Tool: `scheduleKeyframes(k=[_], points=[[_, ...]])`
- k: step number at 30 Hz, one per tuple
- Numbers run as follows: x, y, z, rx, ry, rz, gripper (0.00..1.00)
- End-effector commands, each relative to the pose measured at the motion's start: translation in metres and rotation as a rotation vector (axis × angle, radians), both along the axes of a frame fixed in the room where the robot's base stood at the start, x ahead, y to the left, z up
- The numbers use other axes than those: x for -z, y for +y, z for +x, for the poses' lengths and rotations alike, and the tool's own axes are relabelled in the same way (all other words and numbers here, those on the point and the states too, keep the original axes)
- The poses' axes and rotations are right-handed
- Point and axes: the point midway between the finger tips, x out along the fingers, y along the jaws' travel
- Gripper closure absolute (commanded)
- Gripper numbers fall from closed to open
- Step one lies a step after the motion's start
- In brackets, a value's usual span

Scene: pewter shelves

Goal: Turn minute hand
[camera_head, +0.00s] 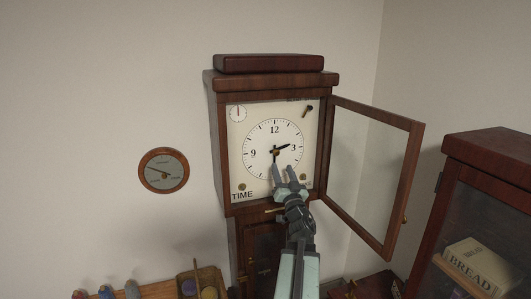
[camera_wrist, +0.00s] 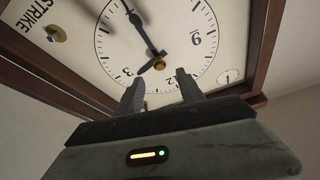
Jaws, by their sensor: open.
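The clock's white dial (camera_head: 258,163) faces out of a dark wooden case with its door open. The longer dark minute hand (camera_head: 275,160) points down near the 6. The shorter hour hand (camera_head: 283,148) points between 2 and 3. My gripper (camera_head: 284,169) is open at the lower part of the dial, its left fingertip close to the minute hand's tip. In the wrist view the dial is upside down; the minute hand (camera_wrist: 144,32) runs up-left from the centre, and my open gripper (camera_wrist: 160,84) shows below it. I cannot tell whether a finger touches the hand.
The glazed clock door (camera_head: 372,175) swings out to the right of my arm. A winding knob (camera_head: 241,187) sits at the dial's lower left; another (camera_wrist: 55,33) is near STRIKE. A round gauge (camera_head: 164,170) hangs at left. A cabinet (camera_head: 490,170) stands right, holding a BREAD box (camera_head: 478,264).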

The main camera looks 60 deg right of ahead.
Motion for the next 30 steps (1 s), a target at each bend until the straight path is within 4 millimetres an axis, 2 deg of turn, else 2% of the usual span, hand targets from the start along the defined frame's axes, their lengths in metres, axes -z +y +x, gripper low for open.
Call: scheduleKeyframes(k=[8, 18, 27, 30], points=[[-0.006, -0.009, 0.009, 0.000, 0.000, 0.000, 0.55], [-0.029, -0.046, 0.051, -0.002, 0.000, 0.000, 0.55], [-0.029, -0.048, 0.055, -0.002, 0.000, 0.000, 0.55], [-0.029, -0.048, 0.055, -0.002, 0.000, 0.000, 0.82]])
